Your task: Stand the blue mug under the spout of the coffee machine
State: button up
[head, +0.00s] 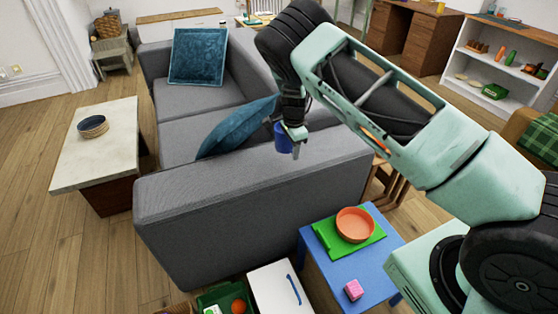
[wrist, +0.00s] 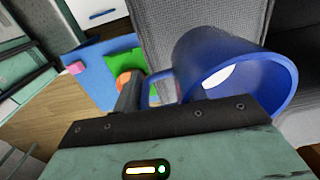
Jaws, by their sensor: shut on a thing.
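My gripper (head: 296,143) is shut on the blue mug (head: 283,137), held in the air above the grey sofa in the head view. In the wrist view the mug (wrist: 212,52) is large, tilted in the picture, with its open mouth toward the lower right and a pale patch inside. Its handle (wrist: 157,88) is on the left, beside a dark finger. The exact grip is partly hidden. I cannot make out the coffee machine or its spout in either view.
The grey sofa (head: 240,200) lies below the mug, with blue cushions. A blue table (head: 325,268) holds a green board, an orange bowl (head: 355,224) and a pink block (head: 354,290). A pale-topped table (head: 90,160) stands left; a white shelf (head: 455,65) stands back right.

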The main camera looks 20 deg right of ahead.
jog(key=shift+f+p, duration=0.45)
jog(key=shift+f, duration=2.95)
jog(key=shift+f, duration=0.15)
jog(key=o, duration=1.4)
jog(key=shift+c, duration=0.2)
